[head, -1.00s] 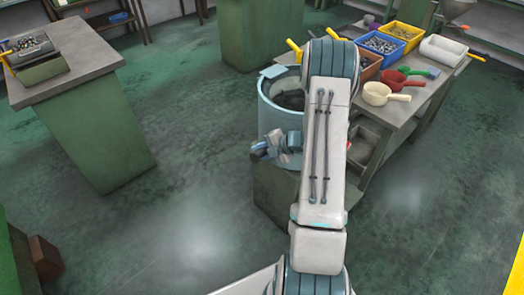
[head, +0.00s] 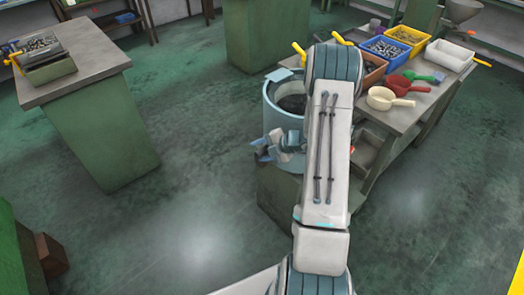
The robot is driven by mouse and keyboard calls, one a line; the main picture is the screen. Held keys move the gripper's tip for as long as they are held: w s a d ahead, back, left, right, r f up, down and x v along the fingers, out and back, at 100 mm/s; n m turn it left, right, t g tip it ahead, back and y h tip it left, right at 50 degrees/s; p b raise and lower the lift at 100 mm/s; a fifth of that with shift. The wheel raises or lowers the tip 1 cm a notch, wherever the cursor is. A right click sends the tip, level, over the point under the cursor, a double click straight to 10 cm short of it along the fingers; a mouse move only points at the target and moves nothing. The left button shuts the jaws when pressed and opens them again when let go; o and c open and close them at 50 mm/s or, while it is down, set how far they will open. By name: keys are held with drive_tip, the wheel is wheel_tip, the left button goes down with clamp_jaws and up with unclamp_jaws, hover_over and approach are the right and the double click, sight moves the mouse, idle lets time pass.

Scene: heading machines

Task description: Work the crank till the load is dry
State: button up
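A light blue round drum (head: 284,128) stands on a green base (head: 283,195) in the middle, partly hidden by my arm. A dark load (head: 293,103) shows inside its open top; whether it is wet or dry cannot be told. A yellow handle (head: 299,53) sticks up behind the drum, and a second yellow handle (head: 342,39) shows just above my arm. I cannot tell which handle is the crank. My gripper (head: 262,150) is at the drum's near left side, small and partly hidden by its own wrist. Its finger opening and any contact are unclear.
The right bench (head: 424,105) holds a blue bin (head: 384,49), a yellow bin (head: 411,38), a white tray (head: 449,55) and scoops, including a cream one (head: 383,98). A green-sided table (head: 105,130) stands left. The floor between table and drum is clear.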

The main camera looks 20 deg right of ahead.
drive_tip(key=v, duration=1.4)
drive_tip(key=shift+w, duration=0.1)
